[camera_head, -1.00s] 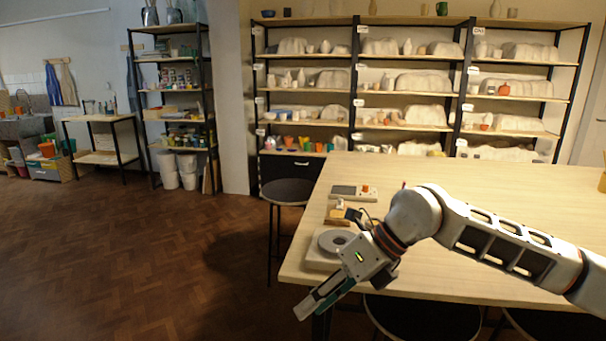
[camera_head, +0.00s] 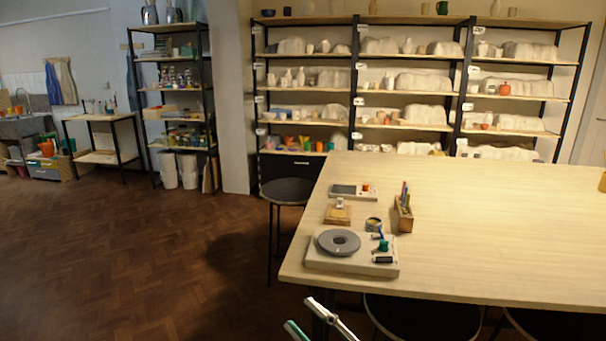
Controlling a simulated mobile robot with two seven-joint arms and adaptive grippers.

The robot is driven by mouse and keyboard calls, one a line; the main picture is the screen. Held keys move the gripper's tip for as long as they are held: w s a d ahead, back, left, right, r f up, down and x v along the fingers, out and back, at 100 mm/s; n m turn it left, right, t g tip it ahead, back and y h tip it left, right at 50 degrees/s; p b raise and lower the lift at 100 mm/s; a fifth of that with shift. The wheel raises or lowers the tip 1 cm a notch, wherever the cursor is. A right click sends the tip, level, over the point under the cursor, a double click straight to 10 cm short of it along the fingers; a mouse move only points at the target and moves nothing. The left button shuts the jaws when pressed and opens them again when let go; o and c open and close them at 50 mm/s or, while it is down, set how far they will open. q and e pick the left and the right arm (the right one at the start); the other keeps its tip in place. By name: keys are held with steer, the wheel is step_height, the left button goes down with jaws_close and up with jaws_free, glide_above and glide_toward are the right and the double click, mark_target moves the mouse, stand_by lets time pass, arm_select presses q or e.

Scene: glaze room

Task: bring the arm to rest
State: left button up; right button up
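My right gripper (camera_head: 299,312) shows at the bottom edge, below the near left corner of the wooden table (camera_head: 480,230). Only its two finger ends are in view, one pale grey and one with a teal pad. They stand apart with nothing between them, so it is open and empty. The rest of my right arm is out of the picture. My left gripper is not in view.
On the table's left end are a board with a grey disc (camera_head: 338,242), a small wooden block (camera_head: 338,214), a grey device (camera_head: 354,191) and a wooden holder (camera_head: 403,214). A stool (camera_head: 288,192) stands left. Most of the tabletop is clear.

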steer(key=s+d+f+m+h, duration=0.2)
steer(key=d+f+m+h, duration=0.35)
steer(key=f, duration=0.45)
steer(key=s+d+f+m+h, duration=0.3)
steer(key=d+f+m+h, duration=0.3)
steer(key=f, duration=0.4)
steer(key=s+d+f+m+g+h, duration=0.1)
steer(key=s+d+f+m+g, duration=0.1)
steer(key=s+d+f, duration=0.2)
steer(key=s+d+f+m+g+h, duration=0.1)
steer(key=s+d+f, duration=0.2)
steer(key=s+f, duration=0.5)
steer(key=shift+d+f+m+g, duration=0.35)
steer(key=shift+d+f+g, duration=0.05)
steer(key=shift+f, duration=0.25)
steer(key=shift+s, duration=0.1)
